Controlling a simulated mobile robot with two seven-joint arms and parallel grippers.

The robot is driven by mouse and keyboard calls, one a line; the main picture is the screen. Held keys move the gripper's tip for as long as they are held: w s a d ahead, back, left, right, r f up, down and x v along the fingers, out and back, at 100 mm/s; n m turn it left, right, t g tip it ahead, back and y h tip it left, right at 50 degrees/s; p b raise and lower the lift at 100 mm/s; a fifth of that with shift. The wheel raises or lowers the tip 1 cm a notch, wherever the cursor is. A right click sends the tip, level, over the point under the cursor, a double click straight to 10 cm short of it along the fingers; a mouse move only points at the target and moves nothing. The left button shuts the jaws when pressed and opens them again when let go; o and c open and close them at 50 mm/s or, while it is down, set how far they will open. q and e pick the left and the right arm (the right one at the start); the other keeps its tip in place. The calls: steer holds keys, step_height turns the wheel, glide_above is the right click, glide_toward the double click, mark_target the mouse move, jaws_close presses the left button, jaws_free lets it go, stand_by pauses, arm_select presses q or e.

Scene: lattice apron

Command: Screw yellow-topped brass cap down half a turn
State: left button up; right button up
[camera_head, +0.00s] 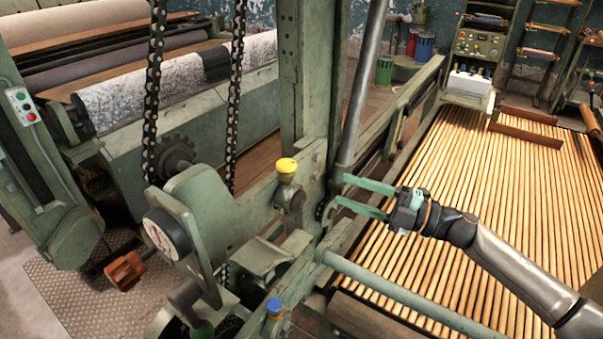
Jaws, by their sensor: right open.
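The yellow-topped brass cap (287,168) sits upright on a small brass fitting on the green machine frame, near the middle of the view. My right gripper (338,191) comes in from the right with its two green fingers apart and nothing between them. Its fingertips are to the right of the cap and a little lower in the picture, apart from it. My left gripper is not in view.
A blue-topped cap (274,306) stands lower on the frame. A steel column (361,85) rises just above my right fingers. Chains (235,95) hang left of the cap, by a gauge (160,236). A wooden slatted bed (500,210) lies under my right arm.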

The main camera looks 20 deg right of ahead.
mark_target(299, 185)
steer(key=w+a+r+n+g+p, duration=0.1)
steer(key=a, duration=0.2)
steer(key=w+a+r+n+g+p, duration=0.1)
steer(key=w+a+n, duration=0.1)
steer(key=a, duration=0.1)
steer(key=w+a+r+n+g+p, duration=0.1)
steer(key=w+a, duration=0.1)
steer(key=a, duration=0.1)
steer(key=shift+w+r+n+y, duration=0.2)
steer(key=shift+r+n+y, duration=0.1)
steer(key=shift+n+y, duration=0.1)
jaws_close()
stand_by(0.4)
